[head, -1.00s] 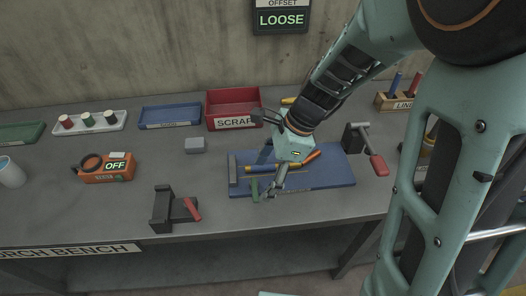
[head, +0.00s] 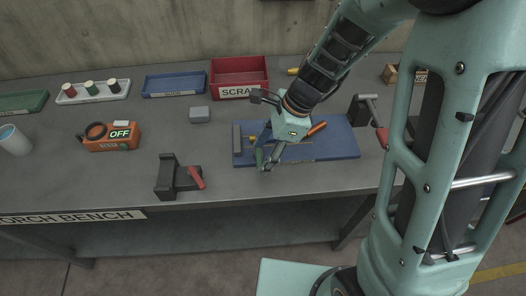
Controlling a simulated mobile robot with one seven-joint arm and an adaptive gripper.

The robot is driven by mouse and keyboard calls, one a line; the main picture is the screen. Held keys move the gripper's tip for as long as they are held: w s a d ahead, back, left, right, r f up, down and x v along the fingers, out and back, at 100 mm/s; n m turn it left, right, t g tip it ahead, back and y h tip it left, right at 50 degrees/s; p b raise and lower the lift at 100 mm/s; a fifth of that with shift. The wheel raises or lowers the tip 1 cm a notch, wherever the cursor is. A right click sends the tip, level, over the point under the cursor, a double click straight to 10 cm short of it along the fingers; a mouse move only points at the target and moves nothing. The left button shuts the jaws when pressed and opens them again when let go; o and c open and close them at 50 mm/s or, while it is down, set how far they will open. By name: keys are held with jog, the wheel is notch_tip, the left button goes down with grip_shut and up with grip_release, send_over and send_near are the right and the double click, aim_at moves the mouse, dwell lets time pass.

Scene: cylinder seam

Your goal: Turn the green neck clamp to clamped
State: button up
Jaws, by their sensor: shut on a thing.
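The green neck clamp (head: 259,157) shows as a small upright green lever near the front left of the blue mat (head: 335,150). My gripper (head: 265,165) reaches down over the mat from the upper right. Its fingers are at the green clamp and shut on it, and they hide part of it. The clamp's exact turn angle cannot be told. An orange piece (head: 317,129) lies on the mat behind my gripper, which hides the mat's middle.
A black vise with a red handle (head: 196,177) stands front left. A crank-handled stand (head: 365,110) is right of the mat.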

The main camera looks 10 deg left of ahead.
jog(key=shift+d+n, duration=0.1)
jog(key=shift+n, duration=0.2)
jog(key=n, duration=0.1)
jog(key=n+g, duration=0.1)
jog(key=n, duration=0.1)
jog(key=w+n+p, duration=0.1)
jog(key=shift+d+g+h, duration=0.3)
jog(key=shift+d+g, duration=0.1)
jog(key=n, duration=0.2)
jog(key=w+n+g+h, duration=0.1)
jog(key=n, duration=0.1)
jog(key=shift+d+p, duration=0.15)
jog(key=shift+p, duration=0.2)
jog(key=n+h, duration=0.1)
jog(key=n, duration=0.1)
jog(key=w+n, duration=0.1)
jog(key=n, duration=0.1)
jog(key=shift+w+n+g+h, duration=0.1)
jog(key=shift+n+g+h, duration=0.2)
jog(key=shift+h, duration=0.1)
jog(key=shift+w+a+n+h, duration=0.1)
jog(key=shift+w+n+h, duration=0.15)
jog(key=shift+n, duration=0.5)
jog(key=shift+w+a+n+h, duration=0.1)
jog(key=shift+n+h, duration=0.25)
jog(key=shift+n, duration=0.45)
jog(key=shift+w+a+n+h, duration=0.1)
jog(key=shift+w+n+h, duration=0.15)
jog(key=shift+n, duration=0.5)
